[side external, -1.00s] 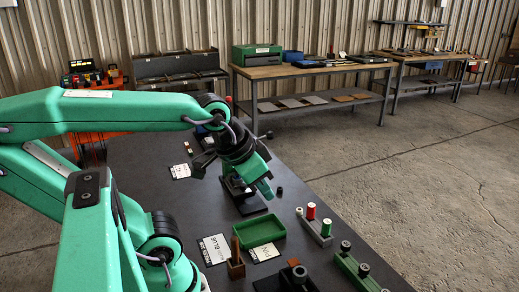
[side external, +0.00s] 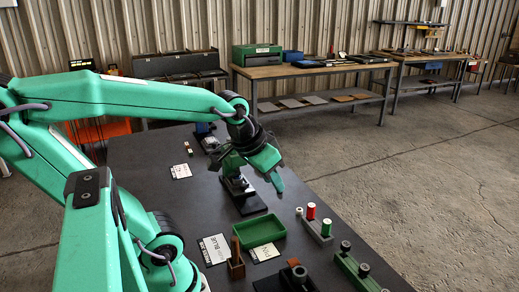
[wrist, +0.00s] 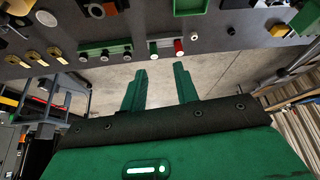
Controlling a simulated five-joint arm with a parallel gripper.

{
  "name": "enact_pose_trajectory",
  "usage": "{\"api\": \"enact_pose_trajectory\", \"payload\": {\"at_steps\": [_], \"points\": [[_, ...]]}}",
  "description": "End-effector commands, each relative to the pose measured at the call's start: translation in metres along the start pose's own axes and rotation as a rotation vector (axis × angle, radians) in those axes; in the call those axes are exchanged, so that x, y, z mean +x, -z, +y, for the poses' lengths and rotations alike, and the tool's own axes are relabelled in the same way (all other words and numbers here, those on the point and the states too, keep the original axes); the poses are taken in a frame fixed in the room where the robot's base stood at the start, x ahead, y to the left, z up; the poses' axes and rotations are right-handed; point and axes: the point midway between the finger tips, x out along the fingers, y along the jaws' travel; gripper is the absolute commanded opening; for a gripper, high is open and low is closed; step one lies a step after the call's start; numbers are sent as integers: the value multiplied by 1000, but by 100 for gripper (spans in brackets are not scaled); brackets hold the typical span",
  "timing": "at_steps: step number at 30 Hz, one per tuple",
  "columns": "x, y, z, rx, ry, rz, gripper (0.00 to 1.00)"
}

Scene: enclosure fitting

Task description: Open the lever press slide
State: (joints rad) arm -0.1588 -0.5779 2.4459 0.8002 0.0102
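What looks like the lever press stands on a black base (side external: 250,206) near the middle of the dark bench in the side external view, with a pale metal part (side external: 238,184) on it. My wrist covers its upper part, so I cannot tell its lever or how far its slide is open. My gripper (side external: 279,184) points down over the bench, to the right of the press and apart from its base. In the wrist view my gripper (wrist: 160,70) has its two green fingers spread, with nothing between them.
A green tray (side external: 262,231), a rack with red and green spools (side external: 318,225) and a green rail with knobs (side external: 355,270) lie nearer the camera. A blue-topped fixture (side external: 203,130) stands behind. A small black cap (wrist: 231,30) shows in the wrist view. Cards lie on the bench.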

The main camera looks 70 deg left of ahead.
Motion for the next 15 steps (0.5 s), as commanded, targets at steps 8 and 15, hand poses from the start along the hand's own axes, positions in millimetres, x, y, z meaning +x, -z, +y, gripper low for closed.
{"api": "enact_pose_trajectory", "payload": {"at_steps": [8, 15], "points": [[40, 26, -62, -165, 87, -30, 30], [75, 32, -124, -302, 156, -51, 30]]}}
